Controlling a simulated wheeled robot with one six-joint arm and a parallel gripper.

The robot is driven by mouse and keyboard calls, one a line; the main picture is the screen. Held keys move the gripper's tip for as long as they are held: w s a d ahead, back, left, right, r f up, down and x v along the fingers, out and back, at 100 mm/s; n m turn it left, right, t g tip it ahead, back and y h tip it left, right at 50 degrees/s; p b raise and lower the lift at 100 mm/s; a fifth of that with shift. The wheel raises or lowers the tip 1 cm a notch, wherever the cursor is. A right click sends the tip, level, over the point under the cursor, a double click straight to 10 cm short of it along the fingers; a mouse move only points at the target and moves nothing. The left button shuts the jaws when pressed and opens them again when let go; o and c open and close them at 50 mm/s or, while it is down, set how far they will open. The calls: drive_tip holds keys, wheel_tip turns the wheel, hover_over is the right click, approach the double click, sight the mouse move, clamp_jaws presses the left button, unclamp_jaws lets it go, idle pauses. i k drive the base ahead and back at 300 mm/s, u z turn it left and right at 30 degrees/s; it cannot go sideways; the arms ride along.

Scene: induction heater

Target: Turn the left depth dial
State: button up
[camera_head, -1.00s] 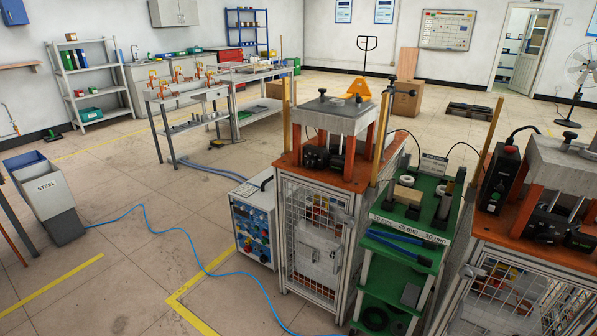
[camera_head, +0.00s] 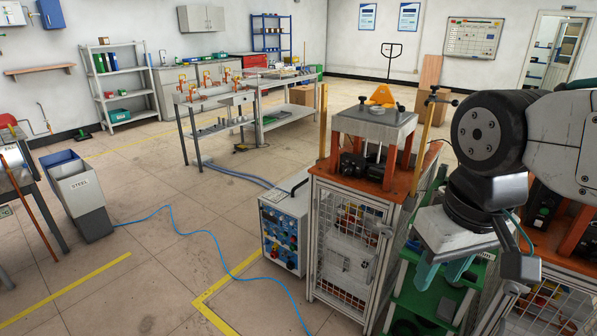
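The left press unit stands at centre right, with a grey top plate (camera_head: 374,124) on orange posts. A black block (camera_head: 352,167) sits under the plate on an orange top; I cannot make out which part is the depth dial. My gripper (camera_head: 441,274) hangs over the green rack, right of and in front of the left press, fingers pointing down. Its two teal fingers look apart, with nothing seen between them. It is clear of the left press. The right press (camera_head: 575,225) is mostly hidden by my arm.
A blue-panelled control box (camera_head: 283,238) stands left of the left press's mesh cabinet (camera_head: 345,240). The green rack (camera_head: 418,302) fills the gap between the presses. A blue hose (camera_head: 190,235) crosses the floor to the STEEL bin (camera_head: 82,200).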

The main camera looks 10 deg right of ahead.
sight(348, 169)
drive_tip(key=u, duration=0.3)
drive_tip(key=i, duration=0.65)
drive_tip(key=z, duration=0.55)
drive_tip(key=i, duration=0.7)
drive_tip(key=z, duration=0.75)
